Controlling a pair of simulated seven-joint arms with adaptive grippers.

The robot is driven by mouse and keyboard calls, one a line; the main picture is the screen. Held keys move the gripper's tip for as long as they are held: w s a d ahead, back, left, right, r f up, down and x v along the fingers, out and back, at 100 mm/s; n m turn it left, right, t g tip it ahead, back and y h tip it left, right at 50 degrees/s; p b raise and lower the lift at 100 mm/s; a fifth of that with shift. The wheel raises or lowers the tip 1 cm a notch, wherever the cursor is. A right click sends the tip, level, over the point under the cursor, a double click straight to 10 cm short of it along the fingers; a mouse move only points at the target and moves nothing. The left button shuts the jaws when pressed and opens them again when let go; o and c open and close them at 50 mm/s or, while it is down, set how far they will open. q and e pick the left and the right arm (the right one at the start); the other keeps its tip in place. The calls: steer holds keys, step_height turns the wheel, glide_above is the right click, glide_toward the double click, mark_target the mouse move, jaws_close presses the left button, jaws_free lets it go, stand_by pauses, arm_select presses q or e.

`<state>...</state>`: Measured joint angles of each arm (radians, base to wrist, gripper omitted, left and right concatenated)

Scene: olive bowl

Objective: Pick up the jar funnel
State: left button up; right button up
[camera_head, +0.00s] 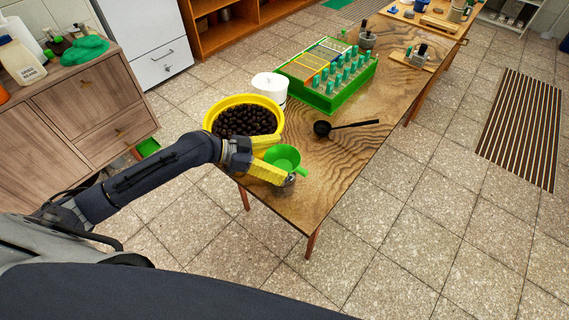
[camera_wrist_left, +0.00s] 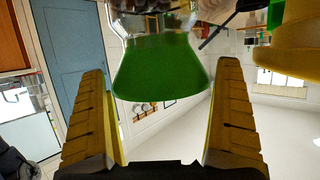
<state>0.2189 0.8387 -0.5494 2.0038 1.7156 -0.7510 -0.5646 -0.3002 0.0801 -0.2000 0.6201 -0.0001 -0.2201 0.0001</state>
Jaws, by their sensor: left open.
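The green jar funnel (camera_head: 283,157) sits mouth up on a small glass jar (camera_head: 288,182) at the near end of the wooden table. My left gripper (camera_head: 268,158) is open, with its yellow fingers on either side of the funnel. In the left wrist view the funnel's green cone (camera_wrist_left: 160,68) lies between the two spread fingers, with visible gaps to both. The clear jar (camera_wrist_left: 152,20) shows at the top of that view. My right gripper is not in view.
A yellow bowl of dark olives (camera_head: 244,119) stands close behind my left gripper. A black ladle (camera_head: 345,127) lies to the right of the funnel. A white tub (camera_head: 270,88) and a green rack (camera_head: 328,98) stand farther back. The table's near edge is close to the jar.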

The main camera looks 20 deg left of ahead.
arm_select(q)
steer(key=shift+w+d+f, duration=0.15)
steer(key=shift+w+d, duration=0.05)
steer(key=shift+d, duration=0.1)
steer(key=c, duration=1.1)
